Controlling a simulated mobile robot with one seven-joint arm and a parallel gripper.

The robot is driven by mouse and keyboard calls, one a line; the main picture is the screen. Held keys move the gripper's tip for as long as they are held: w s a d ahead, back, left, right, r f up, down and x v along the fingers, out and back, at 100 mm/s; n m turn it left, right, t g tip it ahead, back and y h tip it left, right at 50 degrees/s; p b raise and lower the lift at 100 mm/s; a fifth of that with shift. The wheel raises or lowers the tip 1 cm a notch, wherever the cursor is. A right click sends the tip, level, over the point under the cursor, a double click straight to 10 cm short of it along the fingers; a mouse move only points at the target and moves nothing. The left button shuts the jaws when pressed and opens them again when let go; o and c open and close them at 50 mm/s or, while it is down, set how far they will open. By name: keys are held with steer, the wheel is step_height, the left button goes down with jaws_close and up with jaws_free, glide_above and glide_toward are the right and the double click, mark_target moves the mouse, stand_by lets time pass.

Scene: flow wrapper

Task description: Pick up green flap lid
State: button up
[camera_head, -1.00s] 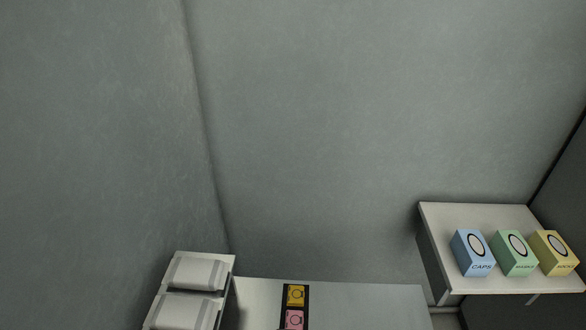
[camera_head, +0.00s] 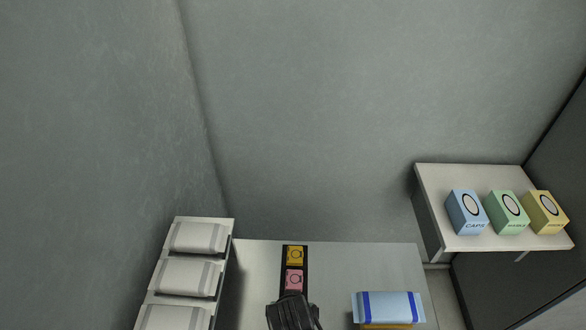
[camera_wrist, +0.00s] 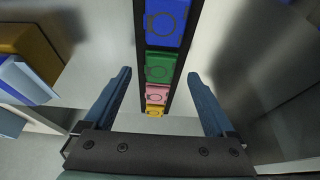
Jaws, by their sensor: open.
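The green flap lid (camera_wrist: 159,67) lies in a dark holder strip (camera_wrist: 172,95), between a blue lid (camera_wrist: 165,22) and a pink lid (camera_wrist: 157,95) in the wrist view. A yellow lid (camera_wrist: 154,111) is at the strip's end. My gripper (camera_wrist: 159,76) is open and empty, its two blue fingers either side of the strip with the green lid between them in the picture. Its height above the lid is unclear. In the head view my gripper's dark body (camera_head: 291,313) covers the strip's near part, hiding the green lid.
A blue-and-white pack (camera_head: 388,307) lies on something yellow at the table's right. White packs (camera_head: 185,276) sit on a stepped rack (camera_head: 226,245) at left. A shelf (camera_head: 437,190) at right holds blue, green and yellow boxes.

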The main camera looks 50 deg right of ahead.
steer(key=shift+x, duration=1.05)
steer(key=c, duration=1.4)
